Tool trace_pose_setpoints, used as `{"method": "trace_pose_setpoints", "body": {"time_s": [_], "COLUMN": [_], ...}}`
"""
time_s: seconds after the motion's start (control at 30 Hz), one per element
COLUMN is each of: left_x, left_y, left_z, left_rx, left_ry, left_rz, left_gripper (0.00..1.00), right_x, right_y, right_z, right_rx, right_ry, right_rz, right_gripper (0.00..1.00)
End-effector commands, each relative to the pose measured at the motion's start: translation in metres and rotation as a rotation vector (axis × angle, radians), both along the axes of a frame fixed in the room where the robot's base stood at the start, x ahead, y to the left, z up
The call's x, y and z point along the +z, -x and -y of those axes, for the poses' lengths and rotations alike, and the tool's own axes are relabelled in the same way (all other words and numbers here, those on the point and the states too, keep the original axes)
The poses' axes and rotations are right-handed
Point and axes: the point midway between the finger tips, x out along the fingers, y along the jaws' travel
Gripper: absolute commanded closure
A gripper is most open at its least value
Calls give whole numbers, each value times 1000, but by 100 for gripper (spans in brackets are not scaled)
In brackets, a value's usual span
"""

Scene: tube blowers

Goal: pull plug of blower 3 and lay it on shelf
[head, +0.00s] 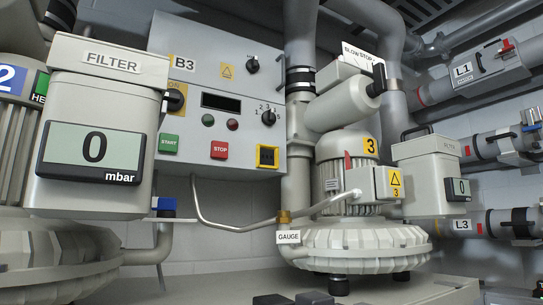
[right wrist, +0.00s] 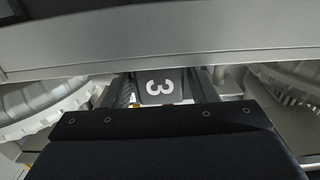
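Blower 3 (head: 345,180), a grey machine with a yellow 3 label, stands right of centre in the head view. The B3 control box (head: 220,100) hangs to its left, with a yellow-framed black socket (head: 267,156) at its lower right. Dark shapes (head: 315,298) at the bottom edge of the head view are too cut off to identify. My left gripper is not in view.
The grey shelf surface (head: 420,290) runs along the bottom of the head view. The filter box (head: 100,150) juts out at the left. A grey surface (right wrist: 160,40) fills the upper right wrist view.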

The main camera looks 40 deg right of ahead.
Motion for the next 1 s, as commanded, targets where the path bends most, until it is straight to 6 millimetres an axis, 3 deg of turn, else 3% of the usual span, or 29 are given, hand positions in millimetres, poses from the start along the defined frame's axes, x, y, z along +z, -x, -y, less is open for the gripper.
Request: {"method": "trace_pose_setpoints", "body": {"time_s": [0.1,0.4,0.8,1.0], "left_x": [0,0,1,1], "left_y": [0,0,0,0], "left_z": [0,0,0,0], "left_rx": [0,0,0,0], "left_ry": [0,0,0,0], "left_rz": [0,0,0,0], "left_gripper": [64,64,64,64], "right_x": [0,0,1,0], "right_y": [0,4,65,80], "right_z": [0,0,-7,-9], "right_rx": [0,0,0,1], "right_ry": [0,0,0,0], "right_rz": [0,0,4,1], "right_gripper": [35,35,35,35]}}
